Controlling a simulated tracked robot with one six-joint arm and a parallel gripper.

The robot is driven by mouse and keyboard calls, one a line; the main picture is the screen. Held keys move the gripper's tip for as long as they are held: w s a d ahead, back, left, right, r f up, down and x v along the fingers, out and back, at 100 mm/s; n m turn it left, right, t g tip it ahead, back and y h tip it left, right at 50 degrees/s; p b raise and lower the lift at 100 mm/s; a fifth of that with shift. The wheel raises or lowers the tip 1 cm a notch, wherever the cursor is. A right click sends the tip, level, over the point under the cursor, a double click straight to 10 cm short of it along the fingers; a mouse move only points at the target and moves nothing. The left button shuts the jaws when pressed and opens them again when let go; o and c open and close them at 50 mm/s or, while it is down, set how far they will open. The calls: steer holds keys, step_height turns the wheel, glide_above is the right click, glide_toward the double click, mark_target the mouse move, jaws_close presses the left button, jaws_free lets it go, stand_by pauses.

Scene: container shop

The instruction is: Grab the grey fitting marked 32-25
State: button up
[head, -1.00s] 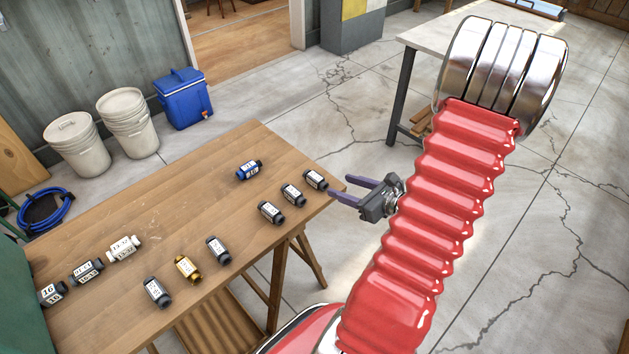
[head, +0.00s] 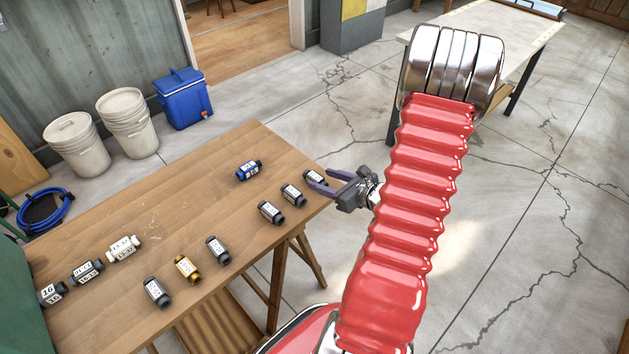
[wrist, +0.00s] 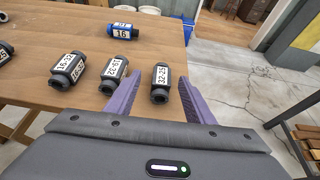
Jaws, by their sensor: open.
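The grey fitting marked 32-25 (wrist: 161,82) stands out in the wrist view, lying on the wooden table near its right edge. It is dark grey with a white label. In the head view it is the rightmost fitting (head: 314,178), partly hidden by my gripper. My gripper (head: 316,182) is open, its two purple fingers pointing at the table's right corner. In the wrist view my gripper (wrist: 155,100) has the 32-25 fitting between the lines of its fingers, near the fingertips. I cannot tell the finger height above the table.
A grey fitting marked 32-19 or similar (wrist: 114,76) lies just left of the left finger, with another grey one (wrist: 69,68) beyond it. A blue fitting (head: 248,170) lies farther back. Several more fittings lie at the left of the wooden table (head: 200,180). Open floor lies right.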

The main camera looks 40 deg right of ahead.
mark_target(317, 177)
steer(key=shift+w, duration=0.1)
steer(key=shift+x, duration=2.6)
steer(key=shift+d+f, duration=0.15)
steer(key=shift+d, duration=0.05)
steer(key=shift+c, duration=0.2)
steer(key=c, duration=1.1)
